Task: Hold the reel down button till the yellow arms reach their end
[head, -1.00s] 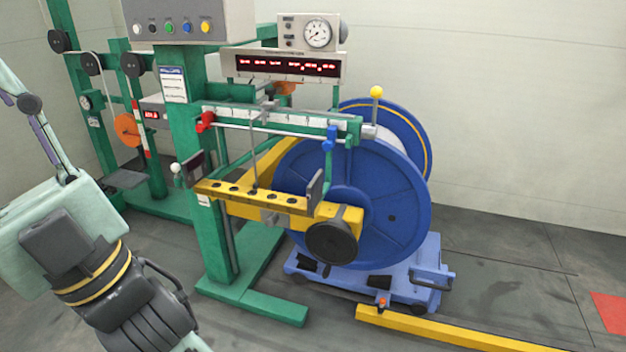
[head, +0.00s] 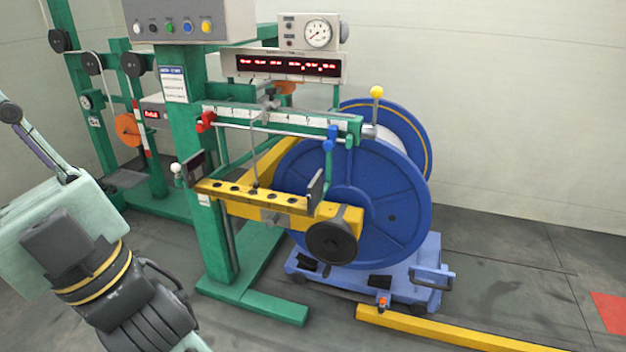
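A grey control box (head: 188,20) on the green post carries a row of coloured buttons: white, black, green, blue and yellow; their labels are too small to read. The yellow arms (head: 255,205) stand in front of the large blue reel (head: 395,200), with a black handwheel (head: 331,243) at their right end. The reel sits on or just above a blue cart (head: 400,270); I cannot tell if they touch. My arm shows at the lower left, apart from the box and the reel. My gripper is not in view.
A red digital display (head: 288,66) and a round gauge (head: 317,35) are above the reel. A yellow floor rail (head: 450,331) runs along the lower right. A red floor patch (head: 609,312) lies at the right edge. The floor at the right is mostly clear.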

